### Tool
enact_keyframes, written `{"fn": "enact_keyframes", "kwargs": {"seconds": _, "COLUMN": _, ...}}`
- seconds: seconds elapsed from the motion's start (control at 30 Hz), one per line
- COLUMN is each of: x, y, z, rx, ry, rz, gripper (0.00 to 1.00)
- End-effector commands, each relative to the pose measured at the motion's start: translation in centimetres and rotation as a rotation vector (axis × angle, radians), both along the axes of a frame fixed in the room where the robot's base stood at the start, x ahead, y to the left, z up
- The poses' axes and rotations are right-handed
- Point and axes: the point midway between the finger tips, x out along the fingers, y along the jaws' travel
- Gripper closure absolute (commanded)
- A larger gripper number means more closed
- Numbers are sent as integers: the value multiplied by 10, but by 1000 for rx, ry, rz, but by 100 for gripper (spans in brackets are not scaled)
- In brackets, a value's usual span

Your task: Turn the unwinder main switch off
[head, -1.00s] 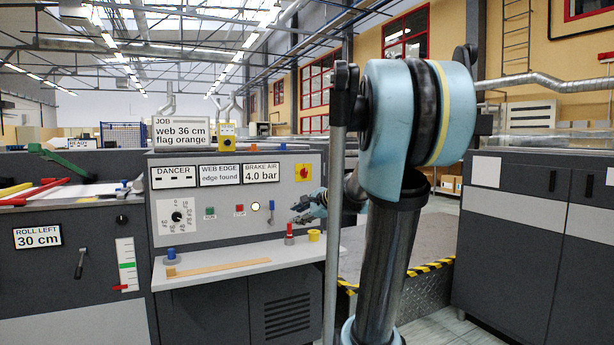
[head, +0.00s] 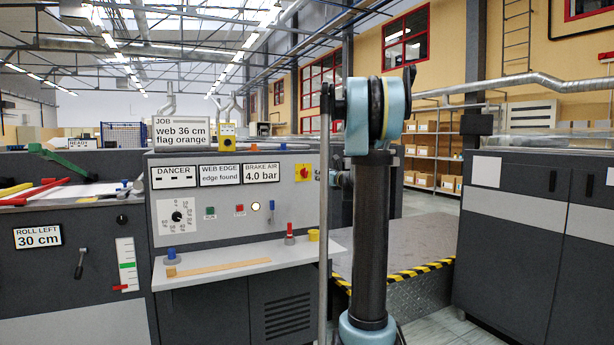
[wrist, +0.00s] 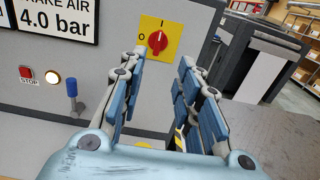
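The main switch (wrist: 158,43) is a red rotary knob on a yellow plate at the right of the grey panel. Its handle stands upright, in line with the I mark at the top; the O mark is at the left. It also shows in the head view (head: 304,173). My gripper (wrist: 161,60) is open and empty in the wrist view. Its blue fingers point toward the panel, with the knob appearing between and slightly above the fingertips, apart from them. In the head view my gripper is mostly hidden behind my own arm and pole.
The panel carries a red stop button (head: 240,210), a green run button (head: 210,212), a selector dial (head: 177,216) and a blue toggle (head: 271,212). A white shelf (head: 215,278) below holds a red-topped peg (head: 290,234) and a yellow ring (head: 313,235). A dark cabinet (head: 520,220) stands right.

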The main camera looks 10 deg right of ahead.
Motion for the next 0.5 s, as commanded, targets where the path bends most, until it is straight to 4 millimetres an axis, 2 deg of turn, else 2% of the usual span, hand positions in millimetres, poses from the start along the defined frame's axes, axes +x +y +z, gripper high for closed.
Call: {"fn": "enact_keyframes", "kwargs": {"seconds": 0.5, "x": 82, "y": 28, "z": 0, "rx": -3, "ry": 0, "rz": 3, "gripper": 69}}
